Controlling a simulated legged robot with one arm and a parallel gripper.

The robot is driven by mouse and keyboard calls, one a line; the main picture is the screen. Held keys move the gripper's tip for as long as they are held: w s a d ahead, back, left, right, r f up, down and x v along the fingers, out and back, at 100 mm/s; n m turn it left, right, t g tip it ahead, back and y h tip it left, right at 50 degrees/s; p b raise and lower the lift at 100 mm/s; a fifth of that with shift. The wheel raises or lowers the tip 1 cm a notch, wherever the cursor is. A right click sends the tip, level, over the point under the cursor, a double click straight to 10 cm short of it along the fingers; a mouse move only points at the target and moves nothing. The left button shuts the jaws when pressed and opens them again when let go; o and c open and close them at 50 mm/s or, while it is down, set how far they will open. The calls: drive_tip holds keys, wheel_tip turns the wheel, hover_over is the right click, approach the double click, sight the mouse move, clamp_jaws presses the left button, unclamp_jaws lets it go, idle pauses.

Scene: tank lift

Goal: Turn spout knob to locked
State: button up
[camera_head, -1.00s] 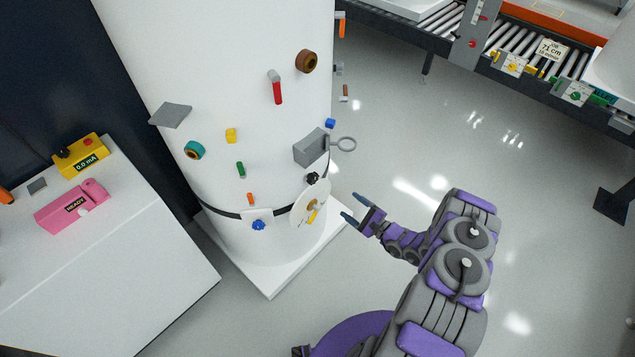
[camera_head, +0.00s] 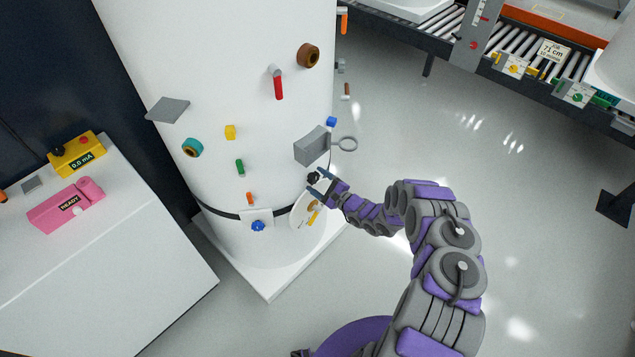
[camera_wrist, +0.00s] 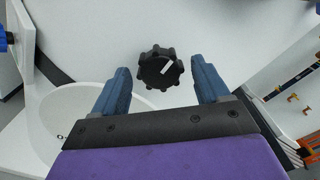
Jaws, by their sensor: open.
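The black lobed knob (camera_wrist: 160,68) with a white pointer line sits on the white tank (camera_head: 215,75). In the wrist view it lies just beyond and between my fingertips, and its white line slants toward the upper right. In the head view the knob (camera_head: 313,178) is small and partly hidden by my gripper (camera_head: 317,183). My gripper also shows in the wrist view (camera_wrist: 160,82), open, with a blue finger on each side of the knob. I see no clear contact. No lock marking can be read.
A round white plate (camera_head: 303,212) is just below the knob. A grey box with a ring handle (camera_head: 312,146) juts out above it. A blue knob (camera_head: 258,226) is at lower left. A conveyor (camera_head: 500,60) stands at the back right, and the floor between is clear.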

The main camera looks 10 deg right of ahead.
drive_tip(key=shift+w+a, duration=0.15)
drive_tip(key=shift+w, duration=0.05)
drive_tip(key=c, duration=1)
drive_tip(key=shift+c, duration=0.2)
drive_tip(key=shift+s+r+p, duration=0.1)
drive_tip(key=shift+p, duration=0.5)
